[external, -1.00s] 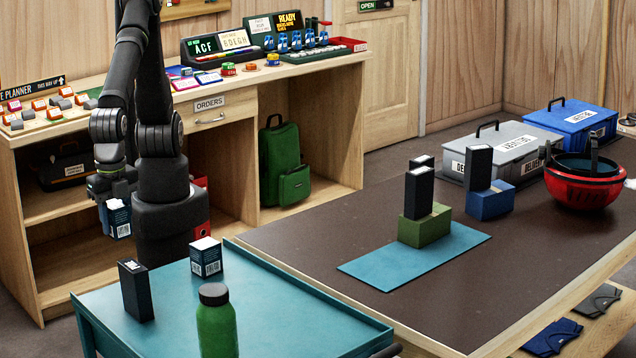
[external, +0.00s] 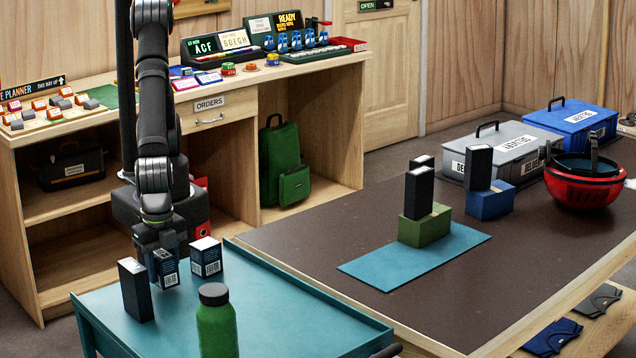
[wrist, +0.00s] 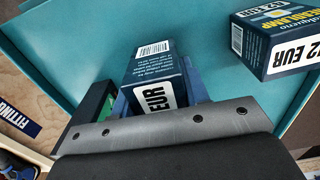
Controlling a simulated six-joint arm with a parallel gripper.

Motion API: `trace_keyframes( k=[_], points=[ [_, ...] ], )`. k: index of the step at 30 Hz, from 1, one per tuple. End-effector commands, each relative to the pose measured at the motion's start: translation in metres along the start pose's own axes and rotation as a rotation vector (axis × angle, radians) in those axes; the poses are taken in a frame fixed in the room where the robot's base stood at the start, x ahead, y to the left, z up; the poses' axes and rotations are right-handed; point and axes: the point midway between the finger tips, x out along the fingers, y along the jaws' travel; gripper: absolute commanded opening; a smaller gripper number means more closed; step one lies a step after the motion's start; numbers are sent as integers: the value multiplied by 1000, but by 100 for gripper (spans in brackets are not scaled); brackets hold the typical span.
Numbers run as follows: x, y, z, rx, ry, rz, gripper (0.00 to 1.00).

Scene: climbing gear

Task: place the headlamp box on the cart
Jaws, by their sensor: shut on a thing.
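The headlamp box (external: 166,270) is a small dark blue box with a barcode and printed labels. My gripper (external: 160,252) is shut on it from above. It is upright over the teal cart (external: 270,305), low at the cart's far left part. I cannot tell whether its base touches the top. In the wrist view, the held box (wrist: 153,68) shows a barcode and "EUR" label between the fingers. A second box with a white top (external: 206,257) stands on the cart just right of it; the wrist view shows its "HEADLAMP" print (wrist: 275,42).
A tall black box (external: 135,290) stands close at left on the cart. A green bottle (external: 216,325) stands at the front. The cart's right part is clear. The brown table (external: 400,300) with boxes on blocks is further right; the wooden desk (external: 95,180) is behind.

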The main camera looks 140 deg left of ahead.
Motion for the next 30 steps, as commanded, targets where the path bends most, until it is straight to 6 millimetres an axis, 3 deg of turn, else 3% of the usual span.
trace_keyframes(
  k=[3, 14, 15, 18, 30],
  points=[
    [16, 0, 1, 0, -2, -1, 16],
    [20, 0, 1, 0, -1, -1, 16],
    [20, 0, 1, 0, -1, 0, 46],
    [20, 0, 1, 0, -1, 0, 63],
    [10, 0, 0, 0, 2, 1, 63]
  ],
)
